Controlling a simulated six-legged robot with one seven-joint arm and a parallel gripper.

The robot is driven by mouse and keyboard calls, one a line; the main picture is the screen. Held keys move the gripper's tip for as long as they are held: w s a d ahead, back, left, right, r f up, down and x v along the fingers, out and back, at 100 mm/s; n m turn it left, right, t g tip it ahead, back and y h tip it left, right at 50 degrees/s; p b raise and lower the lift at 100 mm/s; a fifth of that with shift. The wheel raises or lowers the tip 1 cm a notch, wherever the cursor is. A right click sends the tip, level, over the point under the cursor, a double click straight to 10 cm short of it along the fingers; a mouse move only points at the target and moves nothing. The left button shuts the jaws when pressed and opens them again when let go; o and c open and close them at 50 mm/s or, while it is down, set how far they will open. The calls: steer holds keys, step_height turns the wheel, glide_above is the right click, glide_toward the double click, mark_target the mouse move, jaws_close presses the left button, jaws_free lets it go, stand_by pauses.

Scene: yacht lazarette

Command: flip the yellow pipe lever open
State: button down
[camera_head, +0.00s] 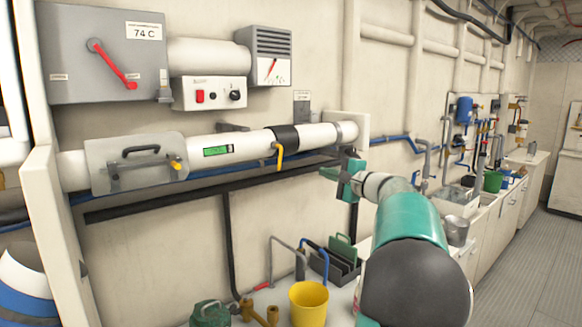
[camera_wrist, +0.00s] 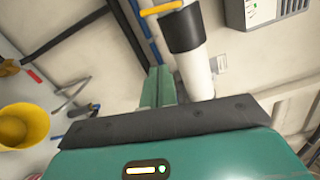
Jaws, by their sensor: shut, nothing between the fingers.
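The yellow pipe lever (camera_head: 279,154) hangs down from a black collar (camera_head: 284,138) on the white wall pipe (camera_head: 245,145). In the wrist view the lever (camera_wrist: 161,8) shows at the top edge, beside the black collar (camera_wrist: 181,30). My gripper (camera_head: 328,173) is to the right of the lever and a little lower, apart from it. In the wrist view my green gripper (camera_wrist: 158,86) points toward the pipe, with its fingers together and nothing between them. The exact depth gap between fingers and lever is hard to tell.
A clear hinged cover (camera_head: 135,165) with a black handle sits on the pipe at left. A grey box with a red lever (camera_head: 112,65) hangs above. A yellow bucket (camera_head: 308,303) and a dark caddy (camera_head: 335,265) stand below.

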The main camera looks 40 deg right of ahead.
steer(key=shift+w, duration=0.1)
steer(key=w+a, duration=0.3)
steer(key=w, duration=0.8)
steer(key=shift+r, duration=0.3)
